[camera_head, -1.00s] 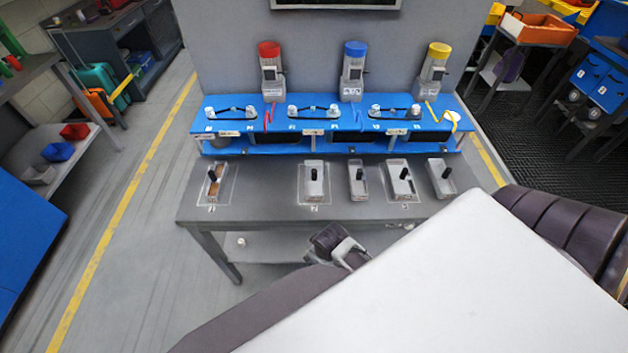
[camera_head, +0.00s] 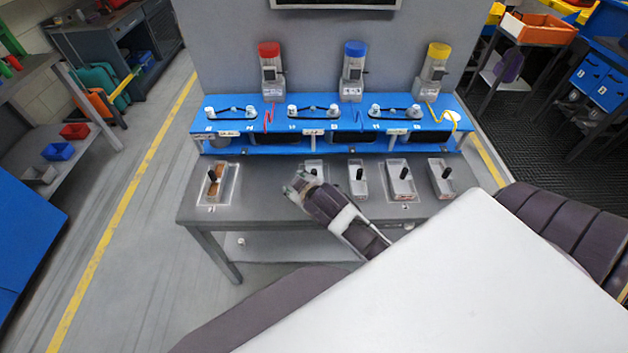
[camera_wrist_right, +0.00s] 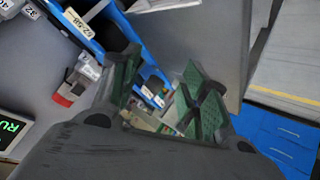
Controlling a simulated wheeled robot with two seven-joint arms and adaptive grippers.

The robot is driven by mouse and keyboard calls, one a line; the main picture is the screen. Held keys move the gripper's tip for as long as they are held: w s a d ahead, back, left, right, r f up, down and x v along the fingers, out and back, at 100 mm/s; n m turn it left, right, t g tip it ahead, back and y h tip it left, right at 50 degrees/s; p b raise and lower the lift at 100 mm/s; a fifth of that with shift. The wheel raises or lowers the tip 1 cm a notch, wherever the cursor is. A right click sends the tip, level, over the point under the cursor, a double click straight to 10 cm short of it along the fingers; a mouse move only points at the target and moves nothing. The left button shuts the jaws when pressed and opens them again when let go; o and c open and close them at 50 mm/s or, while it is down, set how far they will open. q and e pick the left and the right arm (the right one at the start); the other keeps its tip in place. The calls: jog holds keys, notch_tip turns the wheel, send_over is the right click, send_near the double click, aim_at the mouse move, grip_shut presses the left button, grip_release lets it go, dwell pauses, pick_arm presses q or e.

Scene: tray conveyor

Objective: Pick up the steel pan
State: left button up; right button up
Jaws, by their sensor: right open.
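A row of small pans with upright black handles lies along the grey table. One pan with a brown inside (camera_head: 212,192) sits at the left end. A grey pan (camera_head: 314,164) is partly hidden behind my right gripper. More grey pans (camera_head: 363,190), (camera_head: 404,188) and (camera_head: 446,188) stand to the right. I cannot tell which is the steel one. My right gripper (camera_head: 292,182) is over the table front, just left of the partly hidden pan. In the wrist view its green-padded fingers (camera_wrist_right: 160,90) are apart with nothing held. My left gripper is not in view.
A blue raised station (camera_head: 340,143) runs along the back of the grey table (camera_head: 255,198), below red-, blue- and yellow-topped canisters. Bare table lies between the left-end pan and my gripper. A large white surface covers the lower right.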

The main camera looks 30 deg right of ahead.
jog(key=w+a+r+n+t+y, duration=0.2)
jog(key=w+a+r+n+t, duration=0.25)
jog(key=r, duration=0.45)
jog(key=w+a+r+n+t+y, duration=0.25)
jog(key=w+r+n+t, duration=0.3)
jog(key=r, duration=0.35)
jog(key=s+a+r+n+g+y, duration=0.25)
jog(key=a+n+g+y, duration=0.95)
jog(key=n, duration=0.9)
jog(key=d+f+n+g+h, duration=0.3)
jog(key=f+n, duration=0.2)
jog(key=f, duration=0.2)
jog(key=d+f+n+g+h, duration=0.3)
jog(key=f+n, duration=0.2)
jog(key=f, duration=0.2)
jog(key=d+f+g+h, duration=0.1)
jog(key=d+h, duration=0.8)
jog(key=d, duration=1.5)
jog(key=shift+w+f+g, duration=0.4)
jog(key=shift+w+g, duration=0.05)
jog(key=shift+g, duration=0.05)
